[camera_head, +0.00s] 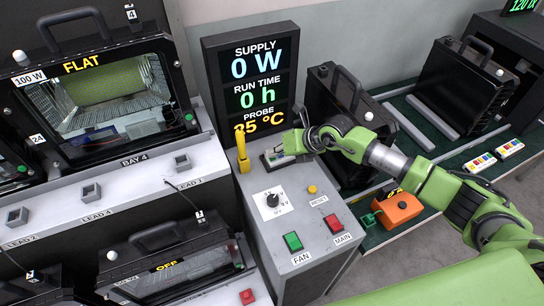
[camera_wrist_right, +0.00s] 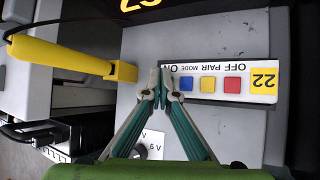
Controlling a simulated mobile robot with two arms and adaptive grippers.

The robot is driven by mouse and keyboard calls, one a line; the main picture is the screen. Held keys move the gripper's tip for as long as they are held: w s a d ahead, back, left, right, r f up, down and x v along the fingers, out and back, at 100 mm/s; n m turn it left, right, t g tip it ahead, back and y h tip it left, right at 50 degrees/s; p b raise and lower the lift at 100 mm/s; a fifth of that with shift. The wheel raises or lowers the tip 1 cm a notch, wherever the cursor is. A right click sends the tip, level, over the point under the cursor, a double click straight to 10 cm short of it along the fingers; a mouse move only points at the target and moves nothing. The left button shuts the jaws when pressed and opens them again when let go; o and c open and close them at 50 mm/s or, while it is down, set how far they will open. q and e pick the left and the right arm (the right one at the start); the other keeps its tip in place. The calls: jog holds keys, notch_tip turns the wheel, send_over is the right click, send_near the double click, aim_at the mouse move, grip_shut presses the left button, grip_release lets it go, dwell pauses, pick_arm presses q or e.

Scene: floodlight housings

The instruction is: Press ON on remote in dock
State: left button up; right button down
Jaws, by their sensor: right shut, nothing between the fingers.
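The remote (camera_wrist_right: 222,98) shows in the right wrist view with a yellow "22" tag and blue, yellow and red buttons. Its lettering is upside down, with ON at the left end. My right gripper (camera_wrist_right: 165,82) is shut and empty, its fingertips over the ON end. They hide the button there; I cannot tell whether they touch it. In the head view the remote (camera_head: 271,160) lies on the grey console below the display, partly covered by my right gripper (camera_head: 285,147). My left gripper is not in view.
A yellow probe (camera_head: 242,155) stands left of the remote. The console (camera_head: 275,235) carries a dial (camera_head: 272,200), a green button (camera_head: 292,242) and a red button (camera_head: 336,224). The display (camera_head: 253,80) rises behind. More remotes (camera_head: 481,163) lie at the right.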

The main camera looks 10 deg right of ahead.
aim_at(272, 159)
jog(key=shift+r, duration=0.55)
jog(key=r+p, duration=0.4)
jog(key=r, duration=0.1)
jog(key=shift+a, duration=0.3)
dwell(0.6)
